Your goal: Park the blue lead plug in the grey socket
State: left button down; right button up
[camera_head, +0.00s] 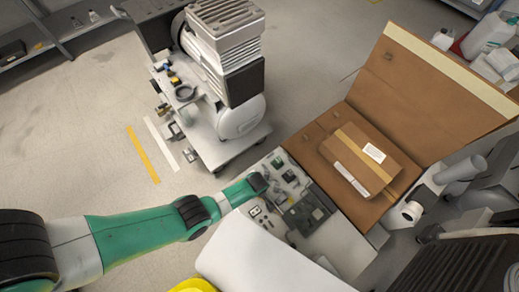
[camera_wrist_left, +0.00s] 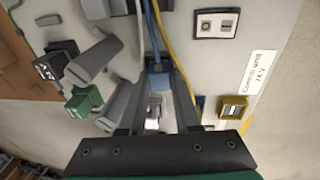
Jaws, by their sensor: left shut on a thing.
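The blue lead plug (camera_wrist_left: 158,79) shows in the left wrist view, with its blue cable running up from it. My left gripper (camera_wrist_left: 161,88) is shut on it, a finger on each side. A small light grey part (camera_wrist_left: 153,112) shows below the plug, between the fingers; I cannot tell whether it is the grey socket or whether the plug touches it. In the head view my left gripper (camera_head: 260,183) is over the left edge of the panel (camera_head: 338,245); the plug is too small to make out there. My right gripper is not in view.
In the left wrist view, a yellow-framed socket (camera_wrist_left: 232,107) lies right of the fingers; a green block (camera_wrist_left: 84,100) and black block (camera_wrist_left: 58,66) lie left. A yellow cable (camera_wrist_left: 171,55) passes close by. In the head view, a compressor (camera_head: 225,75) and an open cardboard box (camera_head: 400,85) stand beyond.

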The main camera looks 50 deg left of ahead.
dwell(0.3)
pick_arm(q)
jog(key=shift+c, duration=1.1)
grip_release()
notch_tip(320, 180, up, 7)
jog(key=p, duration=0.7)
jog(key=shift+r, duration=0.1)
